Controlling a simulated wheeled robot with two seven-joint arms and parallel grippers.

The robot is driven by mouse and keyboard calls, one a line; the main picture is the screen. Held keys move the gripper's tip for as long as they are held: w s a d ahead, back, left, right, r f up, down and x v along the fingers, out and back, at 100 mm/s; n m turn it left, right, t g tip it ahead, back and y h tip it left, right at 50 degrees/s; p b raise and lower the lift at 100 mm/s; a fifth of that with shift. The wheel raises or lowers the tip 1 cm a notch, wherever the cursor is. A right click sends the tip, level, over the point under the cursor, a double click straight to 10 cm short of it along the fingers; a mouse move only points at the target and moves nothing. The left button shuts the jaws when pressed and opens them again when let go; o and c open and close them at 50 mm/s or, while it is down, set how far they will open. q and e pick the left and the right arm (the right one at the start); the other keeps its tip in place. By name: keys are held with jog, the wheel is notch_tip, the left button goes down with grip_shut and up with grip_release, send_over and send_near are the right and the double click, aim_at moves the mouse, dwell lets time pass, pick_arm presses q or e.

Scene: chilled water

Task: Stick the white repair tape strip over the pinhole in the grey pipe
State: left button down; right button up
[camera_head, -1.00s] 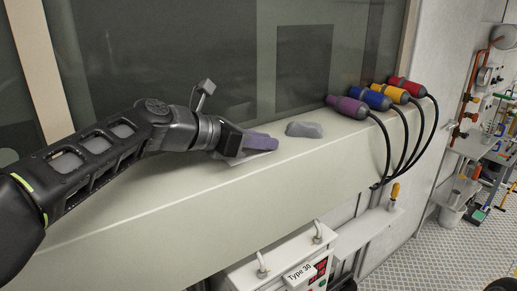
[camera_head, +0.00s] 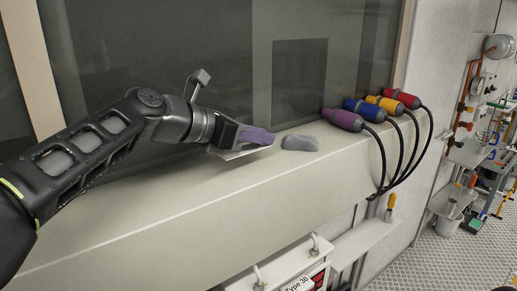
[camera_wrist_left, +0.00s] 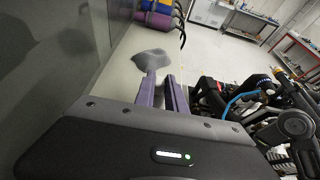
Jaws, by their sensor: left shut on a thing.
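My left gripper (camera_head: 257,136), with purple fingers, is over the pale ledge and shut on a thin white piece. This white strip (camera_head: 236,154) shows as a flat edge below the fingers and looks like the tape. In the left wrist view the fingers (camera_wrist_left: 163,92) point along the ledge, and the strip cannot be made out clearly. I cannot make out a grey pipe or a pinhole in either view. My right gripper is not in view.
A grey lump (camera_head: 300,143) lies on the ledge (camera_head: 190,195) just beyond the fingertips, apart from them. Purple (camera_head: 343,119), blue, yellow and red plugs with black cables stand farther right. A dark glass panel (camera_head: 220,75) rises behind. The ledge's near part is clear.

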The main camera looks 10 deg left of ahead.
pick_arm(q)
notch_tip(320, 180, up, 6)
jog(key=shift+f+p, duration=0.2)
jog(key=shift+p, duration=0.2)
dwell(0.8)
